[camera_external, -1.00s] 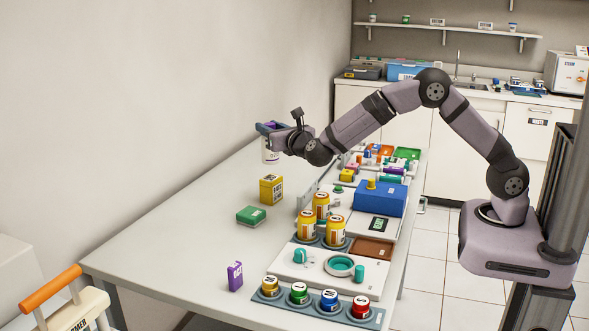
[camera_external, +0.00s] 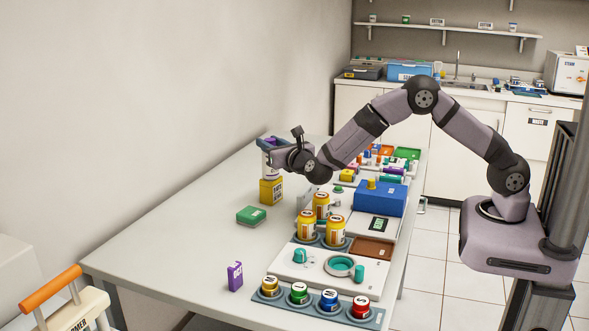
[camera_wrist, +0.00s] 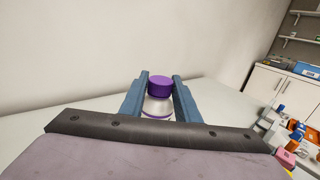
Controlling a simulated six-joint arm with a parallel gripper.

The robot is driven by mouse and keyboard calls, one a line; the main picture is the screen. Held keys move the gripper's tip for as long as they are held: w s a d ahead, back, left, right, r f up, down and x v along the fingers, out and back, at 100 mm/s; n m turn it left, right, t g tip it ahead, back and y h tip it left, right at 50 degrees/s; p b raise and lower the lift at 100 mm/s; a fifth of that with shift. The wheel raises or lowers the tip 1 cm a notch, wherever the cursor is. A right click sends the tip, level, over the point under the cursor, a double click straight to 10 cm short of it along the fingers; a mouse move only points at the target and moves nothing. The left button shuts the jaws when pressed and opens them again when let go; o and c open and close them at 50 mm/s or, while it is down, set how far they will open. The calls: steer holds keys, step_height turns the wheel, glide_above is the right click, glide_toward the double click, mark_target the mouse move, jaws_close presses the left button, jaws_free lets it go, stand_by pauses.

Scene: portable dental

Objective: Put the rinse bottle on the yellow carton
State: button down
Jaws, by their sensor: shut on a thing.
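The rinse bottle is white with a purple cap (camera_wrist: 160,84); in the wrist view it stands between the two blue fingers. My gripper (camera_wrist: 160,98) is shut on it. In the external view my gripper (camera_external: 268,144) is directly above the yellow carton (camera_external: 271,190), and a white strip of the bottle (camera_external: 268,172) shows between them. The bottle looks upright, with its bottom at or very near the carton's top; I cannot tell whether they touch. The carton stands on the table, its top partly hidden by the bottle.
A green box (camera_external: 251,215) and a purple box (camera_external: 235,275) lie nearer on the table (camera_external: 180,235). The left of the table is clear.

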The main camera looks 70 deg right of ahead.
steer(key=shift+f, duration=0.15)
steer(key=c, duration=1.3)
jaws_free()
steer(key=shift+c, duration=0.2)
steer(key=shift+s+a, duration=0.1)
steer(key=b+v, duration=0.3)
steer(key=v, duration=0.8)
steer(key=shift+s+a, duration=0.25)
steer(key=shift+s, duration=0.05)
